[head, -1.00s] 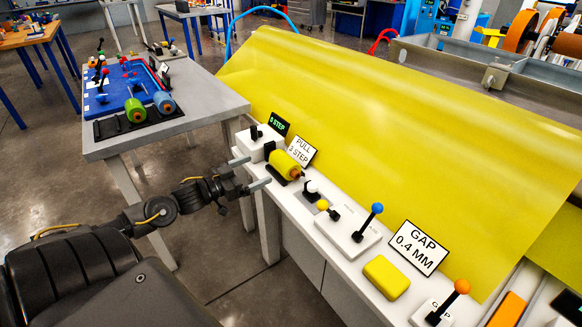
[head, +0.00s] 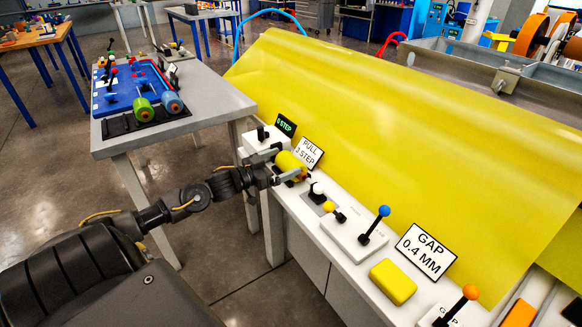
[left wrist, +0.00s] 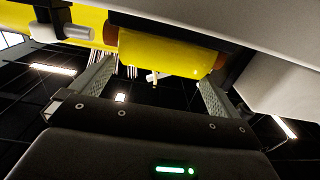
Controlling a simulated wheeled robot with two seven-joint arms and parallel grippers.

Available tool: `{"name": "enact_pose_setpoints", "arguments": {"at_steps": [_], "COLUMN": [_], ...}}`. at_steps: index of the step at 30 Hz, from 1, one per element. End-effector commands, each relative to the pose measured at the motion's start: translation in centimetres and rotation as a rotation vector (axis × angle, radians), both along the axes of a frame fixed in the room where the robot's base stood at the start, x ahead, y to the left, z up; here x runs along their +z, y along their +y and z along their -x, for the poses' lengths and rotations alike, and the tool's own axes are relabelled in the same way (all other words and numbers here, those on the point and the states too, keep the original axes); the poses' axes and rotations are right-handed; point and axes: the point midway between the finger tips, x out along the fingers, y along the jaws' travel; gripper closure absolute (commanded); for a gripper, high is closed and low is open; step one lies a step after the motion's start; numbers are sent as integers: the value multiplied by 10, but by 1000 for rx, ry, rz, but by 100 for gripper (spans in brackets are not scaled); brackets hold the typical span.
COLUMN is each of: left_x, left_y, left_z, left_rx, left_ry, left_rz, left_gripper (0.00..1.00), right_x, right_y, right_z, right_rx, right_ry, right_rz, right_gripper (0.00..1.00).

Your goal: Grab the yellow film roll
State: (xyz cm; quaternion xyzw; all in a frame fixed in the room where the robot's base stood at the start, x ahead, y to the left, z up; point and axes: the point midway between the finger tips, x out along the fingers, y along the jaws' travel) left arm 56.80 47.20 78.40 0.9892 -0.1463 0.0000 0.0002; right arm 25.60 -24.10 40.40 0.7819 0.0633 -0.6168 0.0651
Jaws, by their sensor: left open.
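The yellow film roll (head: 288,161) with its orange-brown core end lies in a dark holder on the white bench, in front of the PULL 3 STEP sign. It also shows in the left wrist view (left wrist: 165,53), ahead of the fingers. My left gripper (head: 283,164) is open at the roll, with one finger toward each end of it. In the left wrist view the jaws (left wrist: 153,88) are apart with nothing between their pads. I cannot tell whether the fingers touch the roll. My right gripper is not in view.
A grey table (head: 215,100) at the left holds a blue tray (head: 120,88), a green roll (head: 143,109) and a blue roll (head: 173,103). A large yellow film sheet (head: 400,140) slopes behind the bench. A blue-knobbed lever (head: 376,222) and a yellow block (head: 393,281) stand to the right.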

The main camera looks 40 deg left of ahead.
Motion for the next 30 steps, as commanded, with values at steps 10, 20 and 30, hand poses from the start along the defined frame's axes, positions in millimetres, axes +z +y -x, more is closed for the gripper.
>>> {"name": "enact_pose_setpoints", "arguments": {"at_steps": [10, 20, 30], "left_x": [-1, -1, 0], "left_y": [-9, -9, -9], "left_z": [-36, -37, -37], "left_rx": [2, 1, 2], "left_ry": [-1, 0, -3], "left_rz": [-1, -1, 0], "left_gripper": [0, 10, 41], "right_x": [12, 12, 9], "right_y": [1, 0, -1], "right_z": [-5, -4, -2], "right_rx": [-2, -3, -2], "right_ry": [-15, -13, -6], "right_rz": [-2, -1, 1], "right_gripper": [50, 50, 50]}}
